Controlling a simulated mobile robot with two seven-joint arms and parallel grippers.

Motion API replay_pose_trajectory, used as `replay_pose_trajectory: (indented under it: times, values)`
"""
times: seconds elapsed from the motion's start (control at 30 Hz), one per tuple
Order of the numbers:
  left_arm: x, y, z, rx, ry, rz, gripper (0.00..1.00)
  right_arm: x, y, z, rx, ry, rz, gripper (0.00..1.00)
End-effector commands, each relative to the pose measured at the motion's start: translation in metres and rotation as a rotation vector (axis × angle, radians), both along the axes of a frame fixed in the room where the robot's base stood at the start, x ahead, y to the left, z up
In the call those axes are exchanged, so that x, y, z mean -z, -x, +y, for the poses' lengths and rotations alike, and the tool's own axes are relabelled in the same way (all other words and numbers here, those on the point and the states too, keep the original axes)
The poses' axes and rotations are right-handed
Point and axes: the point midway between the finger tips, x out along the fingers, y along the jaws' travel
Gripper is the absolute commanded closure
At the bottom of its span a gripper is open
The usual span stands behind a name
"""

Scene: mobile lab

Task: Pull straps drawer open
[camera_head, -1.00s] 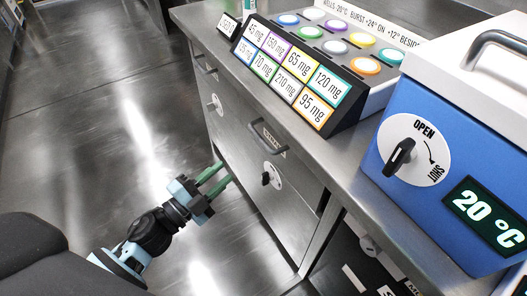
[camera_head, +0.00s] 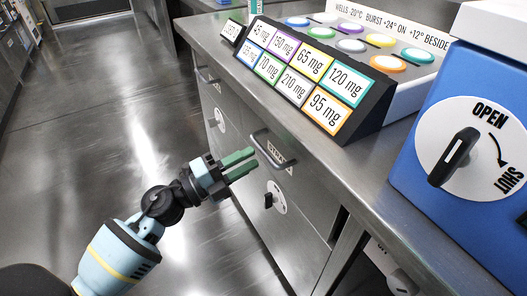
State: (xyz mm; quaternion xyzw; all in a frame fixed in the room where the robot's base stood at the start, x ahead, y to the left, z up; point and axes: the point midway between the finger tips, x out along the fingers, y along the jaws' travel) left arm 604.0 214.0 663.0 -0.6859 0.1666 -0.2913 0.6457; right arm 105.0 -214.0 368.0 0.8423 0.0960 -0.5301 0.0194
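The straps drawer (camera_head: 305,190) is probably the steel front with a labelled bar handle (camera_head: 272,149) and a round lock plate; its label is too small to read surely. The front looks shut, flush with the cabinet. The black knob (camera_head: 268,200) sits on the white lock plate below the handle. My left gripper (camera_head: 250,160) has green fingers that stand apart, with nothing between them. It is just left of the handle, with its fingertips close to it; I cannot tell whether they touch. My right gripper is not in view.
A steel counter (camera_head: 375,160) runs above the drawers, with a dose label rack (camera_head: 300,75) on it. A blue box with an OPEN/SHUT dial (camera_head: 470,150) stands at the right. Another drawer handle (camera_head: 206,76) is farther back. The floor (camera_head: 110,130) at left is clear.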

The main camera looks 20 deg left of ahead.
Motion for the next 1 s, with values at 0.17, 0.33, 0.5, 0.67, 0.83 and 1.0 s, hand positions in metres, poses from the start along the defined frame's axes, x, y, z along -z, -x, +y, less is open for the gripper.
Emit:
replay_pose_trajectory:
  times: [0.17, 0.33, 0.5, 0.67, 0.83, 1.0]
  values:
    - [-0.006, -0.022, -0.017, 0.000, 0.000, -0.002, 0.70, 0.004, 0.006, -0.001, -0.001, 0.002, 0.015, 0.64]
    - [-0.008, -0.034, -0.027, 0.000, 0.002, 0.000, 0.70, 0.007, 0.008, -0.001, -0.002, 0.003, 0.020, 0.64]
    - [-0.008, -0.038, -0.030, -0.001, 0.000, 0.002, 0.70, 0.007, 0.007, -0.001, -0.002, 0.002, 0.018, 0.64]
    - [-0.008, -0.038, -0.030, -0.001, 0.001, 0.002, 0.70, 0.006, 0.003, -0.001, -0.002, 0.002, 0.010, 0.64]
    - [-0.009, -0.038, -0.030, -0.001, 0.002, 0.001, 0.87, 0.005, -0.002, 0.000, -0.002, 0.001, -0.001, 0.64]
    - [-0.008, -0.038, -0.030, 0.000, 0.002, 0.001, 1.00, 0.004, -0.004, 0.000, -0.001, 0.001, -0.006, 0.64]
